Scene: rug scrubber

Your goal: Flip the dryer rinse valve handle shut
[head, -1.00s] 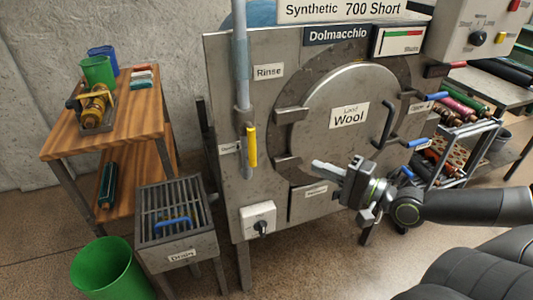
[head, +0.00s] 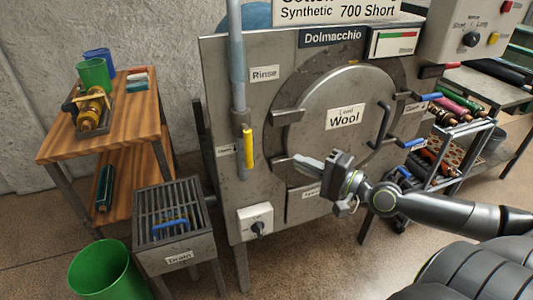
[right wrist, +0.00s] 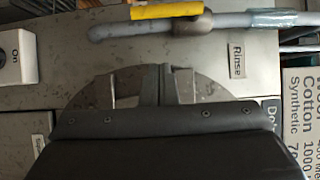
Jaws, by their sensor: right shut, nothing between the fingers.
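The rinse valve handle (head: 249,148) is a yellow lever hanging down along the grey-blue vertical pipe (head: 238,70) on the left of the dryer front, below the "Rinse" label (head: 265,73). It also shows at the top of the right wrist view (right wrist: 166,11), where the pipe runs sideways. My right gripper (head: 300,163) is shut and empty, in front of the lower part of the round dryer door (head: 310,105). Its fingers point left toward the yellow handle, with a clear gap between them. My left gripper is not in view.
A white switch box (head: 256,221) sits below the handle. The drain stand (head: 176,255) with a blue handle and a green bucket (head: 100,270) are at lower left. A wooden shelf table (head: 55,145) stands at left. The door handle (head: 383,125) projects right of my gripper.

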